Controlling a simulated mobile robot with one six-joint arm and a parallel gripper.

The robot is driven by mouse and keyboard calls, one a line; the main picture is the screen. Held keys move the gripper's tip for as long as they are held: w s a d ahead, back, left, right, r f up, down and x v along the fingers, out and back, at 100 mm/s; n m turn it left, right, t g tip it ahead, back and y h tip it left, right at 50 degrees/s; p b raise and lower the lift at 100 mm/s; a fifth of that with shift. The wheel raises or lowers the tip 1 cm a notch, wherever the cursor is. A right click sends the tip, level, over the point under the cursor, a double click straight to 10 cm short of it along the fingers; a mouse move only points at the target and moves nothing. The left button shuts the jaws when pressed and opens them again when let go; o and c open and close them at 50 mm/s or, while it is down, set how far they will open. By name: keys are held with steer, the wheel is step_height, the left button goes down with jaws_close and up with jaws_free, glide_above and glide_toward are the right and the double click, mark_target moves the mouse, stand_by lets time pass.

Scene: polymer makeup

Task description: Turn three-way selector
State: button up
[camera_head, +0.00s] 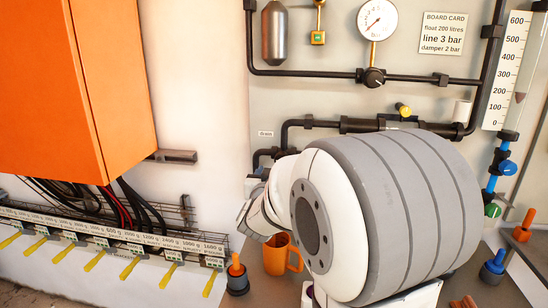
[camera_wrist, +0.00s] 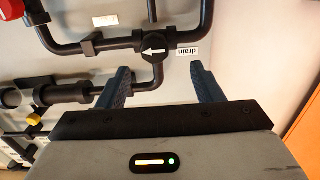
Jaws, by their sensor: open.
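The three-way selector (camera_wrist: 154,50) is a round black knob with a white arrow, set on a black pipe junction in the wrist view. The arrow points left in that picture, away from the drain label (camera_wrist: 187,50) on its right. My gripper (camera_wrist: 160,72) is open and empty, its two dark fingers well apart. The knob shows beyond and between the fingertips, with no contact visible.
Black pipes run along the wall, with a pressure gauge (camera_head: 377,19) above. An orange cabinet (camera_head: 80,85) juts out at left, above a rack of yellow-handled tools. An orange mug (camera_head: 281,256) stands on the bench below my arm. A board card (camera_head: 444,33) hangs at upper right.

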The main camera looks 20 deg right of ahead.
steer(key=shift+w+d+r, duration=0.1)
steer(key=shift+d+r, duration=0.1)
steer(key=shift+d, duration=0.1)
steer(key=p+x, duration=0.1)
steer(key=x, duration=0.6)
steer(key=shift+w+d, duration=0.15)
steer(key=shift+d, duration=0.1)
steer(key=shift+c, duration=0.6)
